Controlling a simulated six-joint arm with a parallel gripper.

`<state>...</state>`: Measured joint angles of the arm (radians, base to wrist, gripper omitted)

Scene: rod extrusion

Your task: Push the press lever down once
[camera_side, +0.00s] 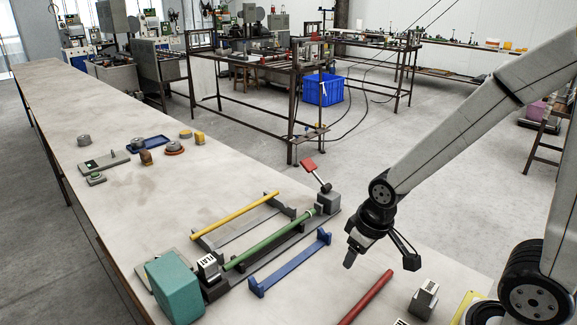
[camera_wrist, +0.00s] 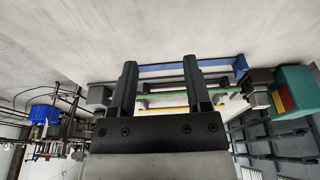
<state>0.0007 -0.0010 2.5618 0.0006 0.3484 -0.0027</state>
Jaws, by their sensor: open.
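The press lever (camera_side: 309,165) has a red handle on a short light arm. It leans up and to the left from a grey block (camera_side: 328,201) at the far right end of the press bed. A green rod (camera_side: 270,240) lies along that bed. My gripper (camera_side: 380,257) is open and empty, above the table to the right of the lever and nearer the camera, apart from it. In the wrist view my open fingers (camera_wrist: 160,65) stand in front of the bed, and the grey block (camera_wrist: 100,96) shows left of them. I cannot make out the lever there.
A yellow rod (camera_side: 235,215) lies on a grey rack behind the bed. An empty blue rack (camera_side: 290,264) and a red rod (camera_side: 366,297) are in front. A teal block (camera_side: 174,287) stands at the bed's left end. Small tools (camera_side: 105,161) lie farther back.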

